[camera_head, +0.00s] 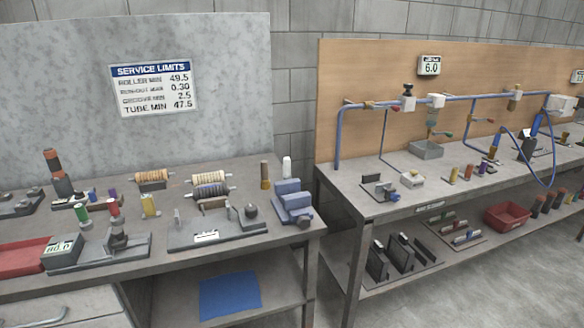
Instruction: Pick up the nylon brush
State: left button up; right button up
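No thing here is clearly readable as the nylon brush. Two small upright items stand at the back right of the left bench: a tan and brown one (265,175) and a white-topped one (287,167). Either could be a brush, but they are too small to tell. The white-topped one is partly hidden behind a blue-grey vise (292,201). Neither of my grippers is in view.
The left bench (290,243) holds ribbed rollers (208,180), a flat fixture (217,230), a gauge block (62,252) and a red tray (22,258). A gap separates it from the right bench (345,181), which carries blue piping (338,135). A blue cloth (230,296) lies on the lower shelf.

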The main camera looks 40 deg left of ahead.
aim_at(287, 162)
jog(key=u, duration=0.45)
jog(key=i, duration=0.95)
jog(key=u, duration=0.75)
